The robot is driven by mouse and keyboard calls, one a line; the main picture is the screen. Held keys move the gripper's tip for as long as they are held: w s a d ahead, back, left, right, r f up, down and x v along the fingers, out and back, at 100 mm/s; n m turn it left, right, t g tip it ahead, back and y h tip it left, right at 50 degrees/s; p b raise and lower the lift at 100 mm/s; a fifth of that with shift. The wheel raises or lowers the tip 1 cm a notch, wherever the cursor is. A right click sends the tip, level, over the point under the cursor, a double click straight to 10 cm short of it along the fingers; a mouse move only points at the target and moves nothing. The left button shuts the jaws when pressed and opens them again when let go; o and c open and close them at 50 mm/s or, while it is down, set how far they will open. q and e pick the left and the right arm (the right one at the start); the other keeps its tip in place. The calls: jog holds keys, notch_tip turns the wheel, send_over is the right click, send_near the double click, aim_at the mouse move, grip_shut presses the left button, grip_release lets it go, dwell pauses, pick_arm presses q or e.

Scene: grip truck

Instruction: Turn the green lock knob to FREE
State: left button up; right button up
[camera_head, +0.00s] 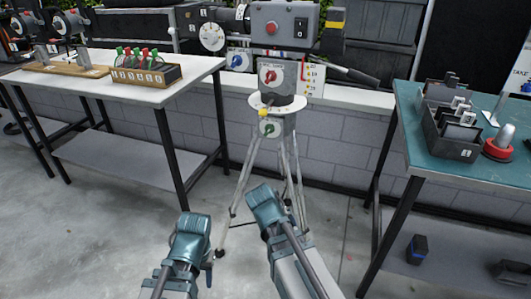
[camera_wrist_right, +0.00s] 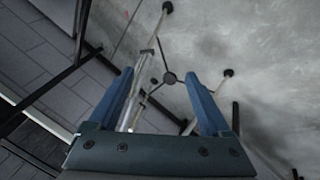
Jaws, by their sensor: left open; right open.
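The green lock knob (camera_head: 269,128) is on the front of the lowest grey block of the tripod head, under a round pale plate. Its lettering is too small to read. The tripod (camera_head: 246,178) stands on the floor between two tables. My left gripper (camera_head: 196,220) is open and empty, low and to the left in front of the tripod. My right gripper (camera_head: 264,192) is open and empty, below the knob in the head view and apart from it. In the right wrist view its two blue fingers (camera_wrist_right: 160,75) are spread, with tripod legs and floor beyond.
A red knob (camera_head: 270,76) sits above the green one, and a blue knob (camera_head: 237,61) is to its left. A grey control box (camera_head: 285,22) is on top. The white table (camera_head: 110,90) is left, the teal table (camera_head: 410,110) right. A low brick wall (camera_head: 335,135) stands behind.

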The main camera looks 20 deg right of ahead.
jog(key=w+d+r+t+h, duration=0.2)
jog(key=w+t+h, duration=0.1)
jog(key=w, duration=0.2)
jog(key=n+t+h, duration=0.3)
jog(key=n+t, duration=0.2)
jog(key=t, duration=0.4)
send_near(267, 132)
jog(key=x, duration=0.9)
jog(key=shift+f, duration=0.1)
grip_shut()
